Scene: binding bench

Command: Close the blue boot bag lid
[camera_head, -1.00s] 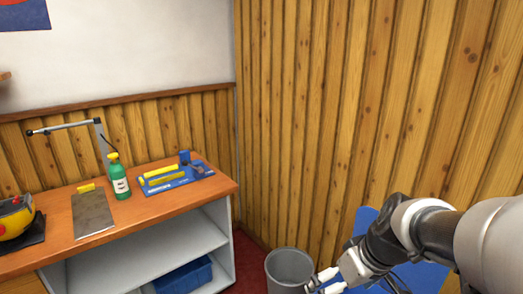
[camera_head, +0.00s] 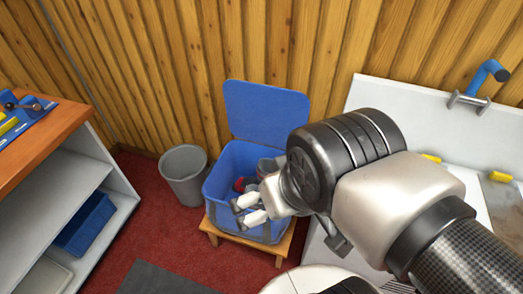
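The blue boot bag (camera_head: 222,186) is an open box standing on a small wooden stool. Its blue lid (camera_head: 268,112) stands upright at the back, against the wooden wall. Something red (camera_head: 240,184) and something grey show inside the bag; my arm hides part of its right side. My gripper (camera_head: 244,208) appears in front of the bag's opening, its white fingertips pointing left and spread apart with nothing seen between them. I cannot tell whether it touches the bag.
A grey bin (camera_head: 185,172) stands left of the bag. The wooden stool (camera_head: 283,244) is under the bag. A workbench (camera_head: 50,140) with shelves and a blue crate (camera_head: 86,222) is at the left. A white counter (camera_head: 405,100) is at the right. Red carpet (camera_head: 150,225) is clear in front of the bin.

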